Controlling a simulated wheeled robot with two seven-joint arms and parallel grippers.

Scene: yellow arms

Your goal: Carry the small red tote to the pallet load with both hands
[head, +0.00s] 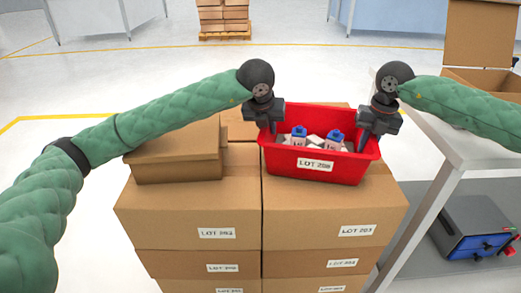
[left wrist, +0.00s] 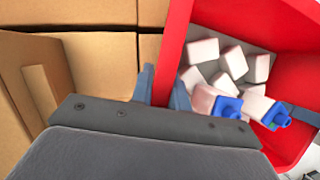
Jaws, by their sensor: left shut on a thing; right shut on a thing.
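The small red tote (head: 313,169), with a "LOT 208" label, is at the top of the pallet load (head: 213,213), over its right half. I cannot tell whether it rests on the boxes or hangs just above them. It holds white blocks and two blue-capped bottles (head: 299,137). My left gripper (head: 269,127) is shut on the tote's left wall, which also shows between the fingers in the left wrist view (left wrist: 163,84). My right gripper (head: 367,140) is shut on the tote's right wall. My arms are covered in green padding.
A smaller flat carton (head: 178,158) lies on the load left of the tote. A grey bench (head: 455,132) with an open box (head: 484,45) stands close at the right. Another stacked pallet (head: 223,18) is far back. The floor behind the load is clear.

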